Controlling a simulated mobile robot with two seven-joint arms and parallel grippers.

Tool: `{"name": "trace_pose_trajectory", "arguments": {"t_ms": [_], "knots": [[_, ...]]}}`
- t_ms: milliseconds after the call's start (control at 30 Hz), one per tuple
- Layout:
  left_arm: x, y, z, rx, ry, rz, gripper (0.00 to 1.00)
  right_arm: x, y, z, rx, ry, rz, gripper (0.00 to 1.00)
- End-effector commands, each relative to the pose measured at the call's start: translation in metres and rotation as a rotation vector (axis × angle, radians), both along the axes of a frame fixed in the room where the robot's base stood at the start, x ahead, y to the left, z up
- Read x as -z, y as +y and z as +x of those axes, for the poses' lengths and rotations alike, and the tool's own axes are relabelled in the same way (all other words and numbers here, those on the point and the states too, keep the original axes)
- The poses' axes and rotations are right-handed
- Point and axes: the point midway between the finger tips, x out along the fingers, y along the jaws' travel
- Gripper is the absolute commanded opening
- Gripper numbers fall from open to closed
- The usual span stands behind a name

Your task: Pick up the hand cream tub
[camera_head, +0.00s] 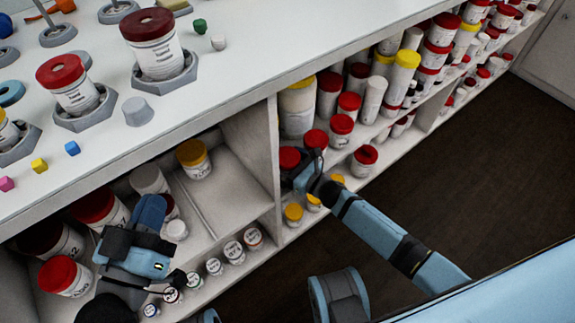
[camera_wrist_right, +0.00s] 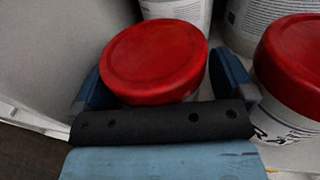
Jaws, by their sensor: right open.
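A tub with a red lid (camera_head: 289,157) stands on the upper shelf beside the upright divider; its label is hidden, so I cannot tell if it is the hand cream tub. My right gripper (camera_head: 303,174) reaches in around it. In the right wrist view this red-lidded tub (camera_wrist_right: 152,55) sits between the two blue fingers of my right gripper (camera_wrist_right: 166,84). The jaws are open, one finger on each side, and the tub looks tilted in this view. My left gripper (camera_head: 138,250) is over the left shelf section; its fingertips are unclear.
Another red-lidded tub (camera_wrist_right: 293,60) stands close on the right in the wrist view, with white containers behind. The divider (camera_head: 262,155) is close on the left. Several red- and yellow-lidded tubs fill the shelves. The counter (camera_head: 255,60) overhangs. Dark floor (camera_head: 470,180) is clear.

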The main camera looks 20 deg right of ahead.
Motion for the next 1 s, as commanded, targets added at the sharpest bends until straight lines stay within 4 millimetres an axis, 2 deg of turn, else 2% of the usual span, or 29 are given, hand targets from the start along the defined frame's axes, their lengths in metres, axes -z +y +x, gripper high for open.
{"name": "trace_pose_trajectory", "arguments": {"t_ms": [33, 267, 533, 667, 867, 1000], "knots": [[0.0, 0.0, 0.0, 0.0, 0.0, -0.001, 0.0, 0.0, 0.0, 0.0, 0.0, 0.0, 0.0, 1.0], [-0.001, 0.0, 0.0, 0.0, -0.003, -0.004, 0.0, 0.0, 0.0, 0.0, 0.0, 0.0, 0.001, 0.47], [-0.001, -0.001, 0.0, 0.0, -0.003, -0.004, 0.0, -0.002, 0.0, 0.0, 0.0, -0.001, 0.002, 0.47], [-0.007, 0.0, 0.0, -0.003, -0.012, -0.006, 0.0, -0.009, -0.001, -0.003, 0.0, -0.002, 0.002, 0.47], [-0.026, 0.002, -0.002, -0.02, -0.069, -0.034, 0.0, -0.035, -0.001, -0.004, -0.001, -0.004, 0.0, 0.47], [-0.03, 0.005, -0.002, -0.037, -0.063, -0.023, 0.0, -0.061, -0.002, -0.004, -0.001, -0.004, -0.001, 0.47]]}}
